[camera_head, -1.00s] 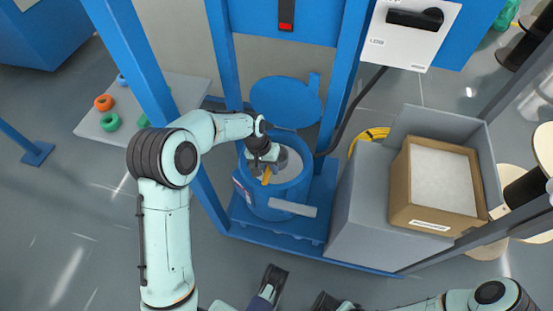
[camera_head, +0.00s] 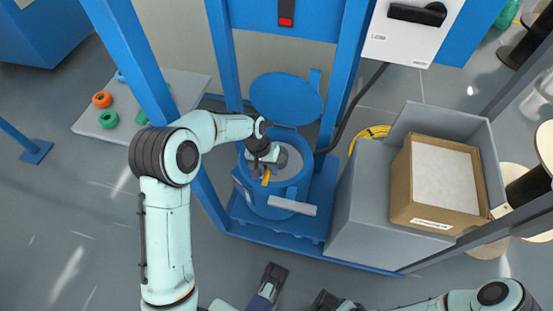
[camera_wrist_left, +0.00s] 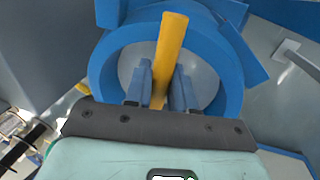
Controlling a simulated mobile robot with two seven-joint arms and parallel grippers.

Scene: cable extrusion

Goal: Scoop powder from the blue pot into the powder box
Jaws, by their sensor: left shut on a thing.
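The blue pot (camera_head: 262,206) stands open in the blue frame, with pale powder inside. My left gripper (camera_head: 264,168) reaches down into its mouth and is shut on the yellow handle of the scoop (camera_head: 266,177). In the left wrist view the scoop handle (camera_wrist_left: 171,40) sticks up between the fingers of my left gripper (camera_wrist_left: 163,72), over the round mouth of the pot (camera_wrist_left: 103,72). The scoop's bowl is hidden. The powder box (camera_head: 437,224), brown cardboard with a flat pale fill, sits to the right. My right gripper is near the bottom edge; its jaws are unclear.
The pot's round blue lid (camera_head: 287,98) stands raised behind it. Blue posts (camera_head: 343,75) rise on both sides. A grey bin (camera_head: 360,215) holds the powder box. A yellow cable coil (camera_head: 370,135) lies behind the bin. A light board (camera_head: 180,92) with coloured rings is at the left.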

